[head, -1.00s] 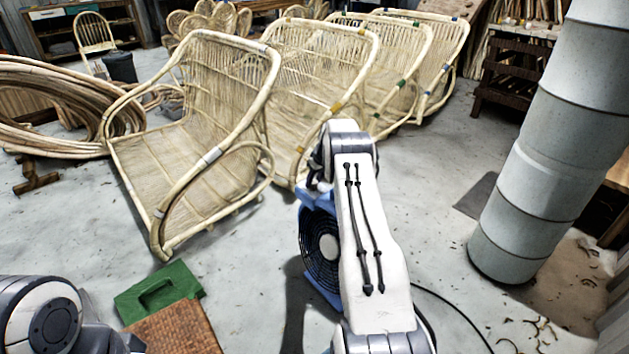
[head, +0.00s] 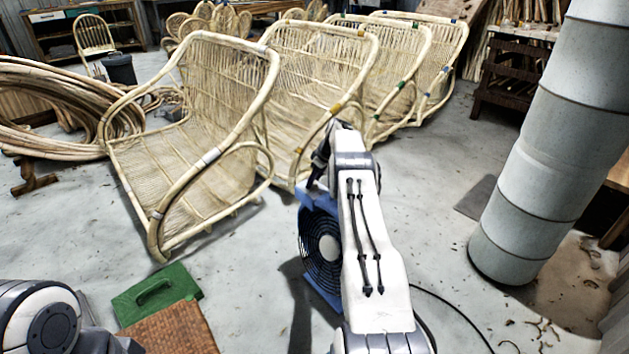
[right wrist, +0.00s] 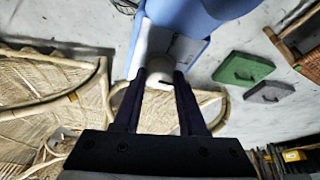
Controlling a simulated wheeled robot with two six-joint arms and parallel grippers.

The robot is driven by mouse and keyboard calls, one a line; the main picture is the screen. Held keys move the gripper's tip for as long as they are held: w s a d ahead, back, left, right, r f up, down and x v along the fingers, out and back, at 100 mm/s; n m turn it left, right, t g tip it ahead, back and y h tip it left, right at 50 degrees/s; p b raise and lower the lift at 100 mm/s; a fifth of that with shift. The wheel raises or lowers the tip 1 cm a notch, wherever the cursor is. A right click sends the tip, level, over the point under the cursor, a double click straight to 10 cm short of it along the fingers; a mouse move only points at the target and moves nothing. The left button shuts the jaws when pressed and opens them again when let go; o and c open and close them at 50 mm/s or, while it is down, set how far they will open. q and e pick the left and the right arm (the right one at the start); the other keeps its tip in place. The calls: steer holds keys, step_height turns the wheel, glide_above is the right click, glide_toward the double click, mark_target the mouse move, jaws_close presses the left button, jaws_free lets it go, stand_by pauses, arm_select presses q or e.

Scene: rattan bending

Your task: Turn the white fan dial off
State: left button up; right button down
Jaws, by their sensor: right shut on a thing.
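The blue fan (head: 318,291) stands on the floor just left of my right arm in the head view, its dark round grille facing left. My arm covers part of it. In the right wrist view the fan's blue housing (right wrist: 190,14) is at the top. The white dial (right wrist: 160,68) shows there between the fingertips. My right gripper (right wrist: 160,80) is shut on this dial. In the head view my right gripper (head: 317,172) is at the top of the fan, and the dial is hidden. My left gripper is out of view; only part of that arm shows.
Several rattan chair frames (head: 215,125) stand behind and left of the fan. A green toolbox (head: 155,292) and a woven brown thing (head: 172,330) lie at lower left. A wide grey duct (head: 530,190) stands at right. A black cable (head: 450,308) crosses the floor.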

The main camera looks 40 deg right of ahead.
steer(key=shift+c, duration=2.3)
jaws_free()
steer(key=p+v, duration=0.3)
steer(key=v, duration=0.7)
steer(key=shift+r+p, duration=0.2)
steer(key=shift+p, duration=0.15)
steer(key=shift+s, duration=0.1)
